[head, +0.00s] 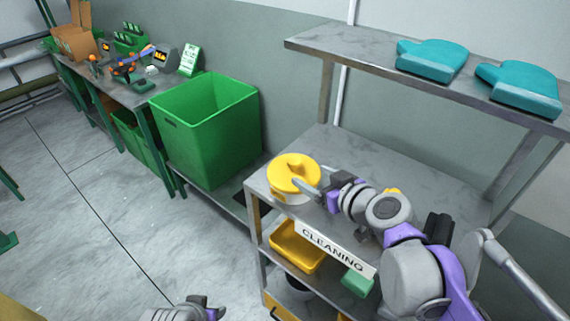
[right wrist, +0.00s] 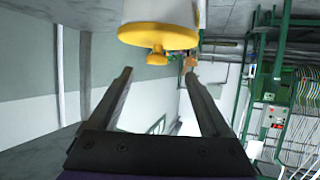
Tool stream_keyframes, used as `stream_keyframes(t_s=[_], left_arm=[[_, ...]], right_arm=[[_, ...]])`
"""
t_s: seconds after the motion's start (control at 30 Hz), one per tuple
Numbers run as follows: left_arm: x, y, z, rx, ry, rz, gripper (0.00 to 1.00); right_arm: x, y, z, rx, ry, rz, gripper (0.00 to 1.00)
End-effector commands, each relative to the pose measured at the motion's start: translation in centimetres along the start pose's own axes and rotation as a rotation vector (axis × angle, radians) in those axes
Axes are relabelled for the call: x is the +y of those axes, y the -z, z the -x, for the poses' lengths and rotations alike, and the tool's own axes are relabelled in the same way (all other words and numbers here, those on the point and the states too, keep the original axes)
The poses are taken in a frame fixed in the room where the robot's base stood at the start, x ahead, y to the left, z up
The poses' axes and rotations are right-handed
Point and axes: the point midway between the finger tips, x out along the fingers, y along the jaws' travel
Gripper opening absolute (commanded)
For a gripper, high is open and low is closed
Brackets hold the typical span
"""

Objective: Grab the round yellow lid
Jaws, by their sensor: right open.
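The round yellow lid (head: 293,172) sits on a white container (head: 292,198) at the left front corner of the steel table's top. In the right wrist view the lid (right wrist: 172,38) shows at the top with its knob (right wrist: 157,58) toward my fingers. My right gripper (head: 308,187) is open and empty at the lid's right side in the head view. In the right wrist view the knob appears just beyond the two spread fingertips (right wrist: 158,74), and nothing is between them.
A shelf (head: 370,55) with two teal gloves (head: 432,59) overhangs the back of the steel table (head: 345,150). A yellow bin (head: 297,246) sits below, by the CLEANING sign (head: 333,249). A large green bin (head: 206,130) stands to the left.

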Motion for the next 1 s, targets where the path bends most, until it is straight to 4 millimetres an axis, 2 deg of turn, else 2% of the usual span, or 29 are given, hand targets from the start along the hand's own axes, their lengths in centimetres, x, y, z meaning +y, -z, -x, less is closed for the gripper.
stream_keyframes(t_s=[0.2, 0.53, 0.8, 1.0], left_arm=[[0.0, -0.4, -0.4, -0.002, 0.0, 0.0, 0.5], [0.0, -0.5, -0.5, -0.003, 0.0, 0.0, 0.5], [0.0, -0.5, -0.6, -0.004, 0.0, 0.0, 0.5], [0.0, -0.6, -0.6, -0.004, 0.0, 0.0, 0.5]], right_arm=[[0.0, 0.2, -3.4, 0.006, 0.001, 0.005, 0.82], [0.0, 0.4, -6.3, 0.005, 0.001, 0.004, 0.82], [0.0, 0.8, -10.0, 0.005, 0.001, 0.003, 0.82], [0.1, 0.8, -10.5, 0.005, -0.001, 0.004, 0.82]])
